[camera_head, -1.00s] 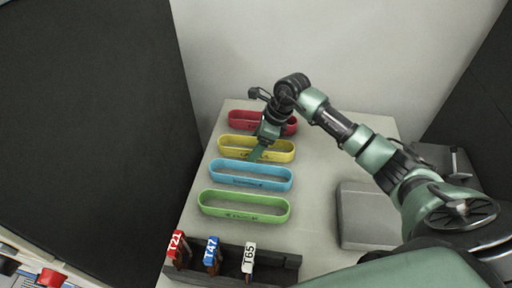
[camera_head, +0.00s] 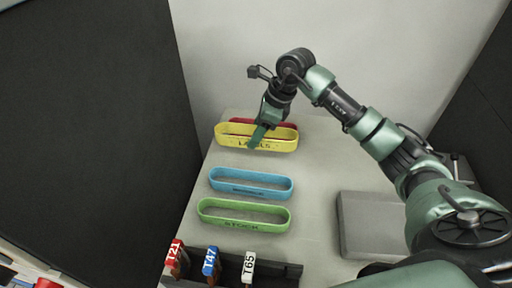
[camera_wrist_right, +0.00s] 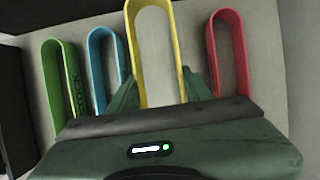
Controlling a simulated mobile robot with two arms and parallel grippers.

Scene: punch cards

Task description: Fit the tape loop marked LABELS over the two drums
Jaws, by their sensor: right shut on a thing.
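The yellow tape loop (camera_head: 285,144) is marked LABELS in the head view. My right gripper (camera_head: 258,136) is shut on it and holds it above the table, partly in front of the red loop. In the right wrist view, the yellow loop (camera_wrist_right: 135,50) stands out between the two green fingers (camera_wrist_right: 160,92). My left gripper is not in view. I cannot make out the two drums in these frames.
A red loop (camera_head: 240,120) lies behind the yellow one. A blue loop (camera_head: 250,190) and a green STOCK loop (camera_head: 245,224) lie nearer. A dark rack (camera_head: 232,262) holds tags T21, T47 and T65. A grey box (camera_head: 375,222) is at right.

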